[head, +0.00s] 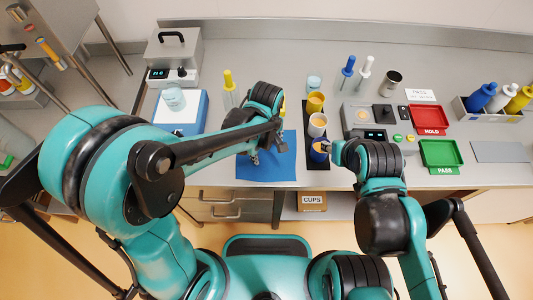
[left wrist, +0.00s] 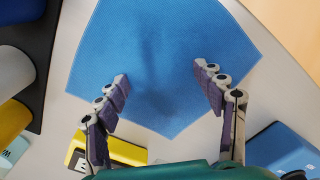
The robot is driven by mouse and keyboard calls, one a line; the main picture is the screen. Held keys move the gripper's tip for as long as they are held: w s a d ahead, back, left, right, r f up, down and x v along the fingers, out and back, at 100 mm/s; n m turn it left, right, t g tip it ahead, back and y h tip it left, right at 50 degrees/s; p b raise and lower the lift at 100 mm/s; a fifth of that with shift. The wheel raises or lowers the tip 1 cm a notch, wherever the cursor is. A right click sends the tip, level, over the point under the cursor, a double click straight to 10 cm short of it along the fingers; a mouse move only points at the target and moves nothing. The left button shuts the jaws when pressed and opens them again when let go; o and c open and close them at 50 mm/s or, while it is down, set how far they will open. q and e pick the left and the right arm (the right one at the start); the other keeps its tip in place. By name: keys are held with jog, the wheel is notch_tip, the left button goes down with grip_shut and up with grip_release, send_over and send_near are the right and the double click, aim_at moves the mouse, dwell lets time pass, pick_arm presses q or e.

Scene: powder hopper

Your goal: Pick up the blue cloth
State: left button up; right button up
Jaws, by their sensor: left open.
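The blue cloth (head: 268,172) lies flat on the grey bench near its front edge, partly hidden by my left arm. In the left wrist view the cloth (left wrist: 160,40) fills the upper middle, with a faint crease. My left gripper (head: 264,154) is above the cloth; in the left wrist view its two fingers (left wrist: 162,76) are spread wide with nothing between them but cloth below. My right gripper (head: 328,148) is beside the blue cup, and its fingers are too small and hidden to judge.
Right of the cloth, a dark strip (head: 317,180) holds a yellow cup (head: 316,103), a white cup (head: 317,124) and a blue cup (head: 318,155). A blue-and-white scale (head: 185,125) stands left. A red tray (head: 429,119) and green tray (head: 441,155) lie right.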

pick_arm(q)
jog(key=shift+f, duration=0.15)
jog(key=shift+f+b, duration=0.15)
jog(key=shift+b, duration=0.15)
jog(key=shift+s, duration=0.15)
jog(key=c, duration=0.7)
grip_shut()
notch_tip(320, 180, up, 12)
jog(key=p, duration=0.9)
jog(key=shift+p, duration=0.3)
